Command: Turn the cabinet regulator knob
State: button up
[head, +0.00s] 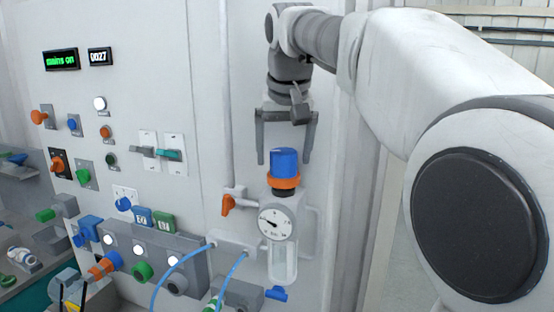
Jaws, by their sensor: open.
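The regulator knob (285,162) is a blue cap on an orange ring, on top of the regulator at the right side of the grey cabinet panel. A round white gauge (276,224) and a clear bowl (283,263) sit below it. My gripper (284,158) points down above the knob. Its two fingers are open and apart, one to the left and one to the right of the knob in the picture. The fingertips reach about the height of the blue cap. I cannot tell whether they touch it or stand in front of it. Nothing is held.
An orange valve handle (228,204) on a pipe is just left of the regulator. Blue hoses (180,270) run below it. Switches, buttons and a green-lit display (61,60) fill the panel's left. My arm covers the upper right.

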jog(key=shift+w+f, duration=0.2)
jog(key=shift+f, duration=0.35)
jog(key=c, duration=1.4)
